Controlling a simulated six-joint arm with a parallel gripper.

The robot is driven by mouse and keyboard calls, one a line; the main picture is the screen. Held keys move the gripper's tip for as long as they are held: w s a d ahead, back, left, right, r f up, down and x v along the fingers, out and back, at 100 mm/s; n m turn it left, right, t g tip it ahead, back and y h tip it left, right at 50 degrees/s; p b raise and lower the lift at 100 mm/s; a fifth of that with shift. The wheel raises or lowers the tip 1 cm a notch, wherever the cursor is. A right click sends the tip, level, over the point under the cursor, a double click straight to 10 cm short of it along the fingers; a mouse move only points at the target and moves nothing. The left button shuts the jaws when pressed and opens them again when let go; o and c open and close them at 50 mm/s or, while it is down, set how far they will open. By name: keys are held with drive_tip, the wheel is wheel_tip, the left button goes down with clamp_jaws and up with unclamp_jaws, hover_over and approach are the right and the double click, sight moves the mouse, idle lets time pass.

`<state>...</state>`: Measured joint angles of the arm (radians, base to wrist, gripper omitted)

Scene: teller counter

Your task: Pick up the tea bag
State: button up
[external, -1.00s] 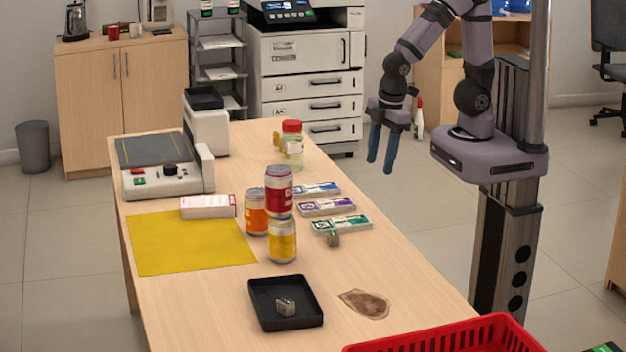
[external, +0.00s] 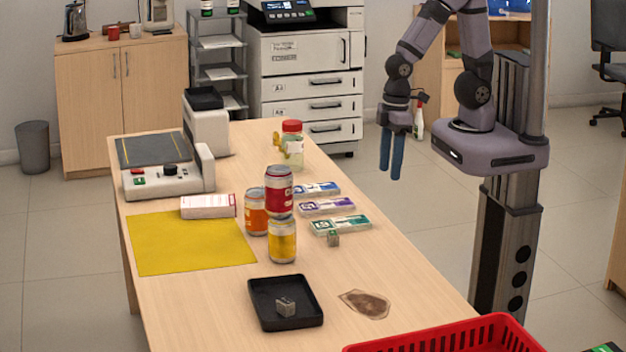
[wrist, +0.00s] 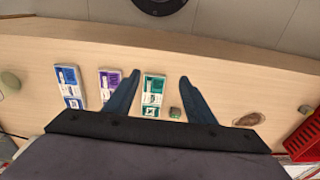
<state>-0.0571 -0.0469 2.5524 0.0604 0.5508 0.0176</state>
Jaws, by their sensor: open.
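A flat brown patch with a paler rim (external: 365,303) lies on the table right of the black tray; it may be the tea bag, but I cannot tell for sure. It also shows at the right in the wrist view (wrist: 249,119). My gripper (external: 391,172) is open and empty, fingers pointing down, beyond the table's right edge and well away from the patch. In the wrist view my gripper (wrist: 160,76) frames the green-and-white box (wrist: 153,95) and a small grey-green block (wrist: 175,112) from a distance.
A red can (external: 279,190) stands on a yellow can (external: 282,240), beside an orange can (external: 256,212). Blue (external: 317,189) and purple (external: 327,206) boxes lie nearby. The black tray (external: 310,285) holds a small grey block (external: 286,307). A red basket (external: 450,342) is at the front.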

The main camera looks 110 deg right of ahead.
sight(333, 233)
drive_tip(key=w+a+f+t, duration=0.1)
drive_tip(key=w+a+f, duration=0.1)
drive_tip(key=w+a+f+t, duration=0.1)
drive_tip(key=w+a+f, duration=0.1)
drive_tip(key=w+f, duration=0.1)
drive_tip(key=w+a+f+m+t+b, duration=0.1)
drive_tip(key=w+a+f, duration=0.1)
drive_tip(key=w+a, duration=0.1)
drive_tip(key=shift+w+f+y, duration=0.2)
drive_tip(key=shift+f+y, duration=0.05)
drive_tip(key=shift+y, duration=0.05)
drive_tip(key=w+f+t, duration=0.1)
drive_tip(key=w+a+f+t, duration=0.1)
drive_tip(key=w+f, duration=0.1)
drive_tip(key=w+a+f+m+t+h+b, duration=0.1)
drive_tip(key=t, duration=0.1)
drive_tip(key=shift+w+f, duration=0.2)
drive_tip(key=shift+f, duration=0.2)
drive_tip(key=shift+w+f+t+h, duration=0.25)
drive_tip(key=shift+t+h, duration=0.05)
drive_tip(key=shift+t, duration=0.3)
drive_tip(key=shift+w+d+f+t+h, duration=0.2)
drive_tip(key=shift+t+h, duration=0.1)
drive_tip(key=shift+t, duration=0.5)
drive_tip(key=shift+r+t+b, duration=0.25)
drive_tip(key=shift+t+b, duration=0.1)
drive_tip(key=shift+t, duration=0.45)
drive_tip(key=shift+s+d+r+n+t, duration=0.1)
drive_tip(key=shift+r+n+t, duration=0.3)
drive_tip(key=shift+t, duration=0.1)
